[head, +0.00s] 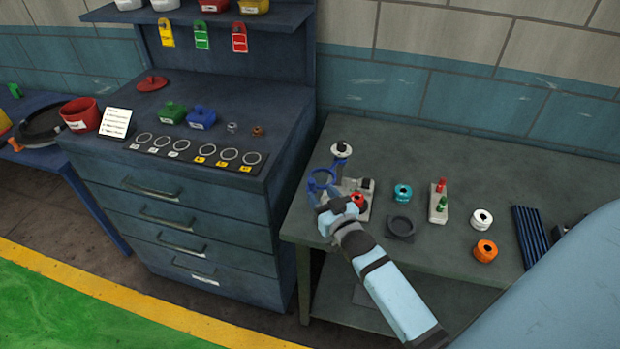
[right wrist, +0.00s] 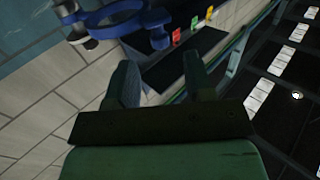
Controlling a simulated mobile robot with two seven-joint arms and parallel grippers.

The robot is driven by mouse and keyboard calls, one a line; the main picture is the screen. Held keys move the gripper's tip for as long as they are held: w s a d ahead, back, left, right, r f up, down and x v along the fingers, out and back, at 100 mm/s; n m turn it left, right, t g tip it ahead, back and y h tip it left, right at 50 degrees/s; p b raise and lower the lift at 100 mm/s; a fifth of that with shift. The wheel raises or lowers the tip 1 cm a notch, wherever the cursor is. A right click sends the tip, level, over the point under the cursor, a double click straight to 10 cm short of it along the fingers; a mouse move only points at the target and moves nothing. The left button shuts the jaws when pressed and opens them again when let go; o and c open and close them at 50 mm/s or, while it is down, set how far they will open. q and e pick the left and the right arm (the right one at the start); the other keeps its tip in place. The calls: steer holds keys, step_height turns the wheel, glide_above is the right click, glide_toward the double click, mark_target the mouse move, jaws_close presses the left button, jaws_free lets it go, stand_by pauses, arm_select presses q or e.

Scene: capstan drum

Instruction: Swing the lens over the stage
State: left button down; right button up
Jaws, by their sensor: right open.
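The lens looks to be the blue ring (head: 321,180) near the left end of the grey-green bench, beside a post with a white and black top (head: 341,150). It also shows as a blue ring (right wrist: 110,18) at the top of the right wrist view, with a blue knob at its side. My right gripper (head: 328,200) is open and close to the ring; the wrist view shows nothing between its fingers (right wrist: 160,62). A grey block (head: 349,186) stands by the ring, partly hidden by my gripper. I cannot tell which part is the stage. My left gripper is out of view.
On the bench (head: 440,265) are a dark square holder (head: 400,228), a teal ring (head: 403,192), a block with red and green pegs (head: 438,205), white (head: 482,219) and orange (head: 485,250) rings and a ribbed dark plate (head: 531,236). A dark blue drawer cabinet (head: 180,215) stands left.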

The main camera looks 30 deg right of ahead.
mark_target(314, 184)
steer(key=w, duration=0.6)
steer(key=shift+w+d+p, duration=0.15)
steer(key=shift+d+p, duration=0.2)
steer(key=shift+p, duration=0.05)
steer(key=shift+c, duration=0.2)
jaws_close()
